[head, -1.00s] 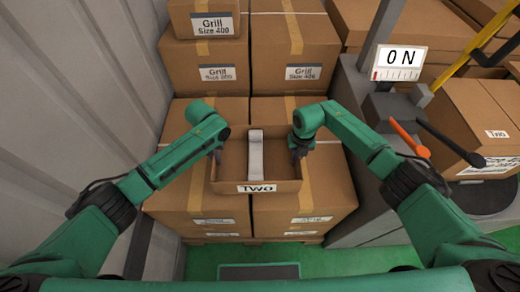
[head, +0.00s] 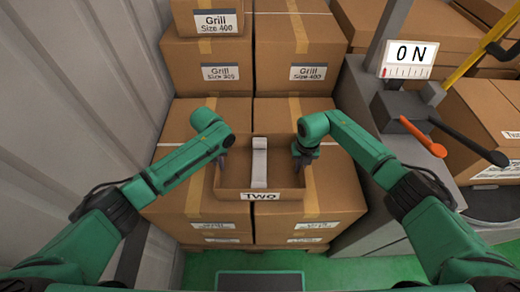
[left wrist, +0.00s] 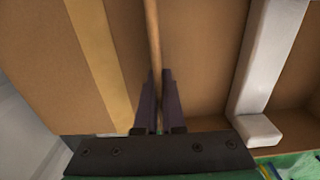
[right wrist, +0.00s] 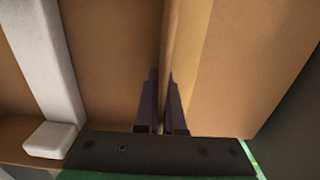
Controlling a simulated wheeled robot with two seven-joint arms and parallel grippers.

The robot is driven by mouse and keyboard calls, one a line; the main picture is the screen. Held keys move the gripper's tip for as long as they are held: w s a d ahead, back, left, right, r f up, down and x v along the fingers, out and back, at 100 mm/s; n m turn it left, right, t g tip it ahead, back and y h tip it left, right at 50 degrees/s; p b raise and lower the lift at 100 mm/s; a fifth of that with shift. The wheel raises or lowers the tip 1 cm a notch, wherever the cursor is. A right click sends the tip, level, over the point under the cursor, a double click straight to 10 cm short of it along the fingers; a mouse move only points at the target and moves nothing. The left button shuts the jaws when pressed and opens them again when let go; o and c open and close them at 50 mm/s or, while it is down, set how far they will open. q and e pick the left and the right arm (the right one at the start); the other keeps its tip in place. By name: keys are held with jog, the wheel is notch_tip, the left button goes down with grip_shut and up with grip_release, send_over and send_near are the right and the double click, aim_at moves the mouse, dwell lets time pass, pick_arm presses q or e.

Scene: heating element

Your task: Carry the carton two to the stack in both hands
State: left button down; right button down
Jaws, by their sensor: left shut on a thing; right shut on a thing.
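The carton two (head: 233,181) is an open brown box with a "TWO" label on its front and a pale grey bar (head: 259,163) inside. It is in front of and above the stack (head: 330,195) of large brown cartons; whether it touches them I cannot tell. My left gripper (head: 221,163) is shut on its left wall, and the left wrist view shows the fingers (left wrist: 160,103) on either side of that wall. My right gripper (head: 300,158) is shut on its right wall, and the right wrist view shows the same grip (right wrist: 163,103). The carton looks level.
Taller cartons labelled "Grill" (head: 292,48) stand behind. A grey wall (head: 85,110) is close on the left. A grey scale post with an "0 N" display (head: 408,59), an orange lever (head: 423,138) and another carton (head: 490,120) stand on the right. Green floor shows in front.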

pick_arm(q)
jog(key=c, duration=1)
grip_release()
jog(key=shift+p, duration=0.35)
pick_arm(e)
jog(key=c, duration=1)
grip_release()
pick_arm(q)
notch_tip(320, 180, up, 12)
jog(key=shift+f, duration=0.15)
pick_arm(e)
jog(key=shift+r, duration=0.15)
notch_tip(320, 180, up, 12)
jog(key=shift+f, duration=0.15)
